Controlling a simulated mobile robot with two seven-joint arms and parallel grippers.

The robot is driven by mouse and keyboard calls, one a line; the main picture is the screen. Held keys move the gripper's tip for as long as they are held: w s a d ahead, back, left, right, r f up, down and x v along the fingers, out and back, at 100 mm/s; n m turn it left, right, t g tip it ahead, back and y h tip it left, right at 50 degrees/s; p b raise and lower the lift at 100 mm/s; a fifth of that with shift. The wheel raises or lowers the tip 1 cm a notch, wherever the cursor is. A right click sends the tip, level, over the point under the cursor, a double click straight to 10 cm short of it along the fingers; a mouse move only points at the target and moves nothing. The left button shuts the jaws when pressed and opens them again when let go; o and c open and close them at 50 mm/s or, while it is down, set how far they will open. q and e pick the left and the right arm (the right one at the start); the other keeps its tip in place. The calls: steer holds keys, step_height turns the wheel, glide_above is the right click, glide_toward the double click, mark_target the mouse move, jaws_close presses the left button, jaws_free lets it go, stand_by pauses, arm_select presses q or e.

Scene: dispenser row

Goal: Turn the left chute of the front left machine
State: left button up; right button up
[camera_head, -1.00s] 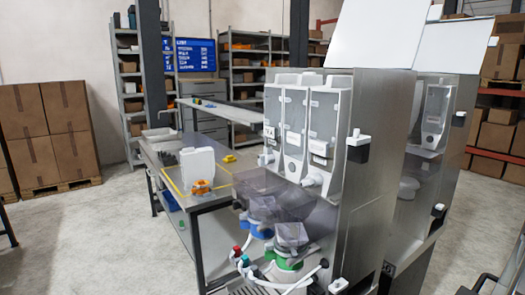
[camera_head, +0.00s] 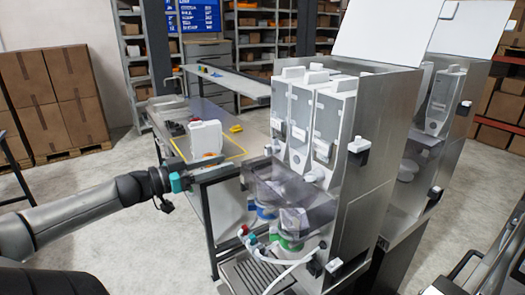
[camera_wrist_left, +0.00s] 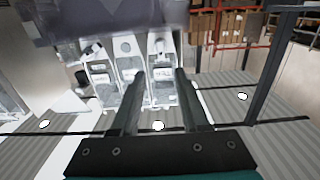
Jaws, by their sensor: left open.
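The front left machine (camera_head: 372,175) is a steel cabinet with an open lid and tall white canisters (camera_head: 300,120) side by side. Its left chute (camera_head: 271,150) is a small white spout low on the left canister; another white chute (camera_head: 314,176) shows at the right. My left gripper (camera_head: 212,175) reaches in from the left, in front of the machine's left side and apart from the chutes. In the left wrist view its two fingers (camera_wrist_left: 160,76) are spread and empty, pointing toward the white canisters (camera_wrist_left: 130,80). My right gripper is out of view.
A clear hopper (camera_head: 290,195) and a drip tray (camera_head: 256,275) sit below the chutes. A table with a white jug (camera_head: 206,138) stands behind my left gripper. A second machine (camera_head: 425,150) stands to the right. Floor is clear at left.

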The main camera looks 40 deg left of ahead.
arm_select(q)
steer(key=b, duration=0.2)
glide_toward(266, 150)
steer(key=w, duration=0.3)
steer(key=b+x, duration=0.1)
steer(key=x, duration=0.5)
steer(key=shift+d+b, duration=0.3)
steer(key=shift+b, duration=0.05)
stand_by(0.4)
jaws_close()
